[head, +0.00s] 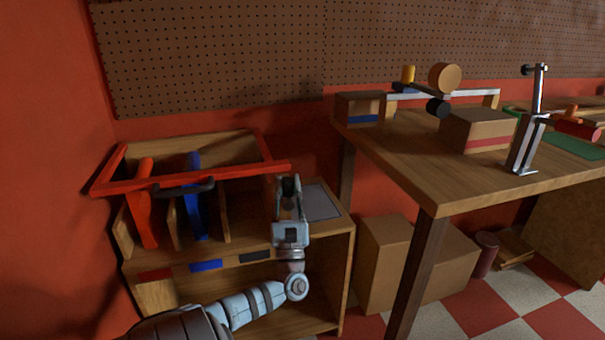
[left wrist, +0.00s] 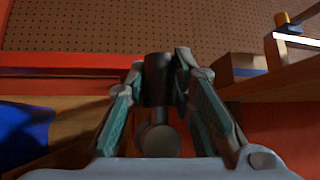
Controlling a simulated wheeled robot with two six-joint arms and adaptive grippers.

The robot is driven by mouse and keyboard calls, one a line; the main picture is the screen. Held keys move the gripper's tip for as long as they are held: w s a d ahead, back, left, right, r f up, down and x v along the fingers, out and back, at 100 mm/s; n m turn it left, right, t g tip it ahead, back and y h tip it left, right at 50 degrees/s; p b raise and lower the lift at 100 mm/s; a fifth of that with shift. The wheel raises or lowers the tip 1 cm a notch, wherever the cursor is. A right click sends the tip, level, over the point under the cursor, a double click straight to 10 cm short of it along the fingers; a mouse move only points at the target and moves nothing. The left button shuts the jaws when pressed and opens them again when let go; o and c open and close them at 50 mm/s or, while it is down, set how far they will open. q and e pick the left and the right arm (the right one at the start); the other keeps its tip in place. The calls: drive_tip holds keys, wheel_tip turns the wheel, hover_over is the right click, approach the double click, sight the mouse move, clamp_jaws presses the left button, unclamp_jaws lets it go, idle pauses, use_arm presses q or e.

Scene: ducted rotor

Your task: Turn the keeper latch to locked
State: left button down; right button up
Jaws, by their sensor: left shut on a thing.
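My left gripper (head: 289,183) is at the right end of a red frame (head: 193,178) on the wooden rack. It is shut on a dark knob-like piece (left wrist: 158,80), seen between the fingertips in the left wrist view, with a round end (left wrist: 158,138) towards the camera. This may be the keeper latch; its locked or unlocked position cannot be told, as the fingers cover much of it. The red frame lies across the rack's slots, with a dark handle (head: 184,189) on its front bar. My right gripper is not in view.
A red piece (head: 146,205) and a blue piece (head: 194,205) stand in the rack slots. A grey panel (head: 320,203) lies right of my gripper. The workbench (head: 408,152) stands to the right, with cardboard-coloured boxes (head: 383,262) under it. The red wall closes the left side.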

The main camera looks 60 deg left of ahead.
use_arm(q)
drive_tip(key=shift+s+f+n+g+y, duration=0.1)
drive_tip(key=shift+f+n+g+y, duration=0.2)
drive_tip(key=shift+n+g, duration=0.35)
drive_tip(key=c, duration=1.4)
unclamp_jaws()
drive_tip(key=shift+r, duration=0.15)
drive_tip(key=shift+o, duration=0.2)
drive_tip(key=v, duration=1.2)
